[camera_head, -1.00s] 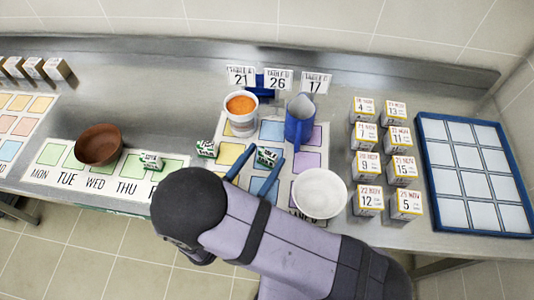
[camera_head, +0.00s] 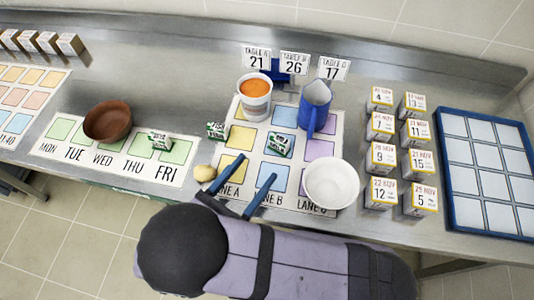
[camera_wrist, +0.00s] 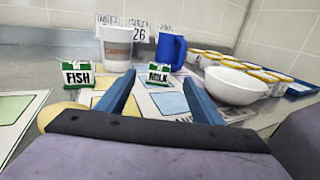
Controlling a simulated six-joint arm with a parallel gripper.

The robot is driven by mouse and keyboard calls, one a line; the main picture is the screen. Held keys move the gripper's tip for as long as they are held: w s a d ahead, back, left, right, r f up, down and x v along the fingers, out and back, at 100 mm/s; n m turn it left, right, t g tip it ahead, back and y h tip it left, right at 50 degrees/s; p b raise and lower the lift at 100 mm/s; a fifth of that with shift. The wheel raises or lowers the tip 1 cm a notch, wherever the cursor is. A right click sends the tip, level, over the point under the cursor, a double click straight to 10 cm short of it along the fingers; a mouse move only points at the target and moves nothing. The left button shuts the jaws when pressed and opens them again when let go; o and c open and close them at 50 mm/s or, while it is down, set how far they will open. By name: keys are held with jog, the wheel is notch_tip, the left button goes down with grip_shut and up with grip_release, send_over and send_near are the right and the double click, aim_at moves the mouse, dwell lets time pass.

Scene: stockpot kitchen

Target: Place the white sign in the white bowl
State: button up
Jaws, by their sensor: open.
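Three white number signs stand in a row at the back: 21 (camera_head: 257,58), 26 (camera_head: 294,64) and 17 (camera_head: 334,68). The white bowl (camera_head: 331,183) sits at the mat's right front corner and looks empty; it also shows in the wrist view (camera_wrist: 235,88). My gripper (camera_head: 258,168) is open and empty, its blue fingers over the front of the mat, left of the bowl. A green-and-white MILK block (camera_head: 280,145) stands just beyond the fingertips, and shows between them in the wrist view (camera_wrist: 159,75).
A cup with orange contents (camera_head: 255,98) and a blue pitcher (camera_head: 314,107) stand before the signs. A green-and-white FISH block (camera_wrist: 77,74) is left of the fingers. A round tan object (camera_head: 204,173) lies beside them. A brown bowl (camera_head: 107,121) is left; several dated boxes (camera_head: 381,158) are right.

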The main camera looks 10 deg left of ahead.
jog(key=w+d+r+m+g+h+p, duration=0.6)
jog(key=w+d+r+m+h+p, duration=0.15)
jog(key=w+d+r, duration=0.4)
jog(key=d+r+m+g+p, duration=0.3)
jog(key=d+r+m+g, duration=0.2)
jog(key=d+m+g, duration=0.55)
jog(key=s+a+f+m+y, duration=0.1)
jog(key=a+f+m+y, duration=0.1)
jog(key=y, duration=0.1)
jog(key=s+a+f+m+g+y+p, duration=0.1)
jog(key=a+f+m+y, duration=0.1)
jog(key=m+y, duration=0.1)
jog(key=s+a+f+m+y, duration=0.2)
jog(key=y, duration=0.1)
jog(key=shift+a+f+g, duration=0.2)
jog(key=shift+f+g, duration=0.05)
jog(key=shift+g, duration=0.1)
jog(key=a+f+m+y, duration=0.2)
jog(key=a+m+y, duration=0.1)
jog(key=a+m, duration=0.3)
jog(key=m+t+y, duration=0.2)
jog(key=m, duration=0.2)
send_over(278, 138)
jog(key=shift+s+f, duration=0.1)
jog(key=shift+f, duration=0.4)
jog(key=shift+m, duration=0.6)
